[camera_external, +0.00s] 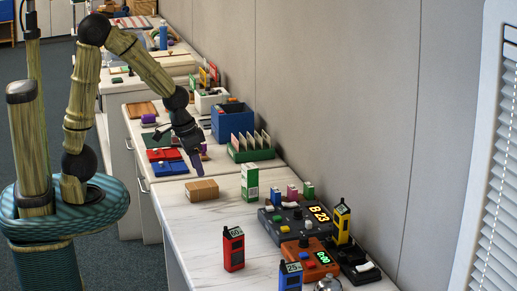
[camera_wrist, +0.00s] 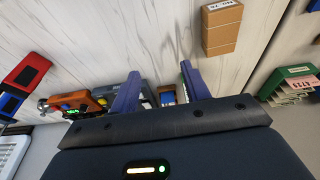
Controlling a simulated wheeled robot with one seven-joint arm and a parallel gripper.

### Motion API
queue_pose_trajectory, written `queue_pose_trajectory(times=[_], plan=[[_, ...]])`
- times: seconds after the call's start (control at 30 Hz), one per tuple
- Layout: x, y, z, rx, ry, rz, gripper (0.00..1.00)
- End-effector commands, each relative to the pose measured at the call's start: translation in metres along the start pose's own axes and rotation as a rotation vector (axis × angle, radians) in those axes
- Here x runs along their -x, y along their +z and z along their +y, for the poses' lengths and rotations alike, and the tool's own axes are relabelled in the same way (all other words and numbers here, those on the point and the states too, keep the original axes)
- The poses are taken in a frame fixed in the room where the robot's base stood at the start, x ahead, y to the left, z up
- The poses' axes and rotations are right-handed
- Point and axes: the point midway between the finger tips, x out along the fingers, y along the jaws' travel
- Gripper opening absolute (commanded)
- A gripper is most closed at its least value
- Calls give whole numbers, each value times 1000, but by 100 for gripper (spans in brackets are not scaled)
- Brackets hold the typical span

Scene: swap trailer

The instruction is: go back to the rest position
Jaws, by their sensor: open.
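My gripper (camera_external: 196,160) hangs at the end of my bent arm, above the far part of the near counter, clear of its surface. In the wrist view my gripper (camera_wrist: 158,82) shows two purple fingers spread apart with nothing held between them. My arm rises from my round teal base at the left of the external view. A small brown box (camera_external: 202,190) lies on the counter below and near the gripper. It also shows in the wrist view (camera_wrist: 222,30), apart from the fingers.
On the near counter (camera_external: 185,240) stand a green-white carton (camera_external: 250,182), a dark console (camera_external: 295,222), an orange device (camera_external: 310,258), and red (camera_external: 233,249), blue (camera_external: 290,277) and yellow (camera_external: 341,221) handhelds. A wall runs along the right.

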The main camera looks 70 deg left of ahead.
Motion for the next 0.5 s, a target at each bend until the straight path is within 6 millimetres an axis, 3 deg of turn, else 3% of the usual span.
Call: queue_pose_trajectory(times=[0.27, 0.5], plan=[[1, 65, -22, -15, -14, -23, 47], [36, 55, -21, -20, -13, -23, 47]])
